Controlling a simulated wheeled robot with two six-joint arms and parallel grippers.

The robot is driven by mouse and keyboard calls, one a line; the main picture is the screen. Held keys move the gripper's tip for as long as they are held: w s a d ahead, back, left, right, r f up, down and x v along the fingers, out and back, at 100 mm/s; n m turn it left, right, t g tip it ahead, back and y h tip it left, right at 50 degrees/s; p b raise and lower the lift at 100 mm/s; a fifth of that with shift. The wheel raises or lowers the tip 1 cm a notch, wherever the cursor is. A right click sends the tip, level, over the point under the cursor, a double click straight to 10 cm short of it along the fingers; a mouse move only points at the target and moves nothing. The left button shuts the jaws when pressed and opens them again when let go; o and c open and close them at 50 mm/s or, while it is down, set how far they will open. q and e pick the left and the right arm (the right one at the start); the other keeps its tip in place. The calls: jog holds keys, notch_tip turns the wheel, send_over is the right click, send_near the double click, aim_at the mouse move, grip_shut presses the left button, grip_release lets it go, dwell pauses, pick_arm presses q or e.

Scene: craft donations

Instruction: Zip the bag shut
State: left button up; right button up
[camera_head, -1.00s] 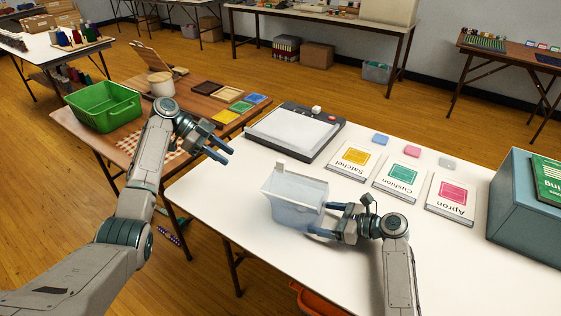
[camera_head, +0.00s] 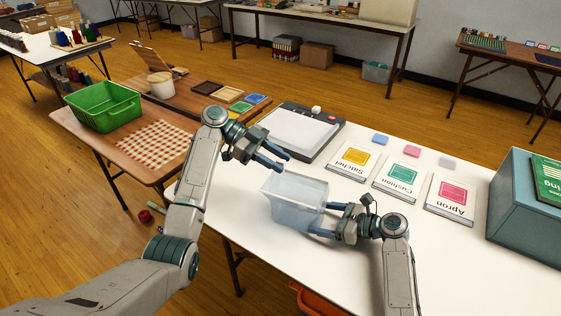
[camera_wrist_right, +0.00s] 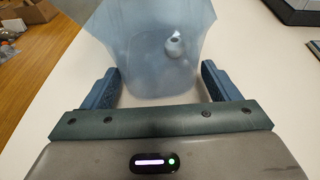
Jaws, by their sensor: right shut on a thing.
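The translucent pale-blue bag (camera_head: 297,212) stands upright on the white table. Its wide top edge faces up. My right gripper (camera_head: 320,218) is shut on the lower right part of the bag, one finger on each side. The right wrist view shows the bag (camera_wrist_right: 150,75) between the two fingers, with a small pale rounded part (camera_wrist_right: 174,46) with a dark hole on or in it. My left gripper (camera_head: 284,161) is at the bag's upper left corner, fingers apart. It hides the white slider at that corner, so I cannot tell whether they touch.
A grey-framed pad (camera_head: 295,133) lies behind the bag. The Satchel (camera_head: 352,160), Cushion (camera_head: 398,178) and Apron (camera_head: 450,196) cards lie to the right. A teal box (camera_head: 515,215) stands at the far right. A green basket (camera_head: 103,107) sits on the brown table at left.

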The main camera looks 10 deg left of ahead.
pick_arm(q)
jog(key=shift+s+d+f, duration=0.15)
jog(key=shift+d+f, duration=0.05)
jog(key=shift+d, duration=0.35)
grip_shut()
jog(key=s+d, duration=0.1)
jog(key=d, duration=0.6)
jog(key=shift+s+d, duration=0.25)
grip_release()
